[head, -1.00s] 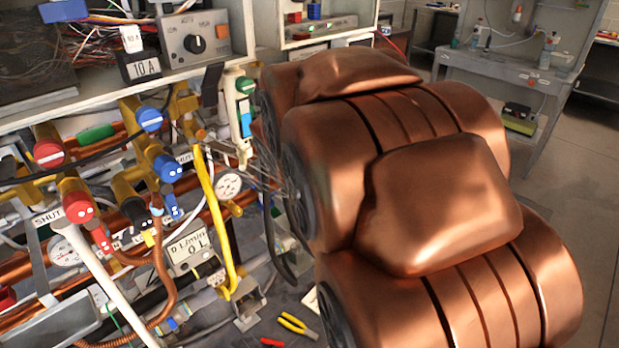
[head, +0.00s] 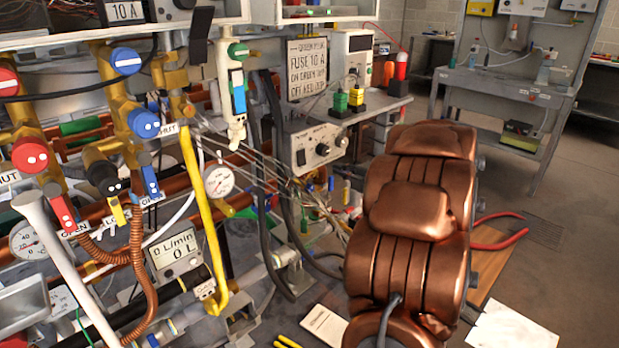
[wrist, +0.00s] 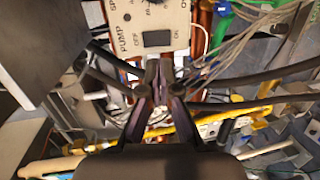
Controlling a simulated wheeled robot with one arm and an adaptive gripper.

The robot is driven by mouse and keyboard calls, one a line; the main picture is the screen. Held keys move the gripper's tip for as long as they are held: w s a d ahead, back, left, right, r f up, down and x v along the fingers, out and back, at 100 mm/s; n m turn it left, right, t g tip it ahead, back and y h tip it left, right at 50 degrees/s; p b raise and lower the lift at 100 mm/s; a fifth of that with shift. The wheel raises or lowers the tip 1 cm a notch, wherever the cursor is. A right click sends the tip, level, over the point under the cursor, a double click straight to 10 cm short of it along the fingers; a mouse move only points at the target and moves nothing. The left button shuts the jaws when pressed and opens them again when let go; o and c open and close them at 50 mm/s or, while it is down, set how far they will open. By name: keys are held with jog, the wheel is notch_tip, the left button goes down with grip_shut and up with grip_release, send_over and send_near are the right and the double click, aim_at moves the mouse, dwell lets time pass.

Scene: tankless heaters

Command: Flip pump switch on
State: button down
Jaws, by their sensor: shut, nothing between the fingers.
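The pump switch (wrist: 157,38) is a dark rocker on a pale panel (wrist: 178,12) marked PUMP, OFF and ON, at the top of the wrist view. I cannot tell which side of the rocker is pressed. A pale control box (head: 312,147) with a knob stands near the middle of the head view and appears to carry this panel. My gripper (wrist: 158,72) is shut and empty, its fingertips just below the switch in the wrist view. I cannot tell whether they touch the panel. In the head view my arm hides the gripper.
Grey cables and thin wires hang around the control box. A yellow pipe (head: 203,215) and valves with blue and red caps (head: 125,60) fill the left. Green and yellow plugs (head: 348,101) sit above the box. Red-handled pliers (head: 505,228) lie on the right.

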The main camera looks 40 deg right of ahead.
jog(key=shift+s+a+f+n+t+y+b, duration=0.2)
jog(key=shift+s+f+n+y, duration=0.15)
jog(key=shift+s+f+y, duration=0.15)
jog(key=shift+s+a+f+n+t+y+b, duration=0.1)
jog(key=shift+s+f+n+t+y, duration=0.1)
jog(key=shift+s+f+n+y, duration=0.3)
jog(key=shift+r, duration=0.15)
send_near(303, 164)
jog(key=w, duration=0.5)
jog(key=shift+w+a+f, duration=0.1)
jog(key=shift+w+f, duration=0.1)
jog(key=shift+f, duration=0.2)
jog(key=shift+w+b, duration=0.3)
jog(key=shift+w, duration=0.6)
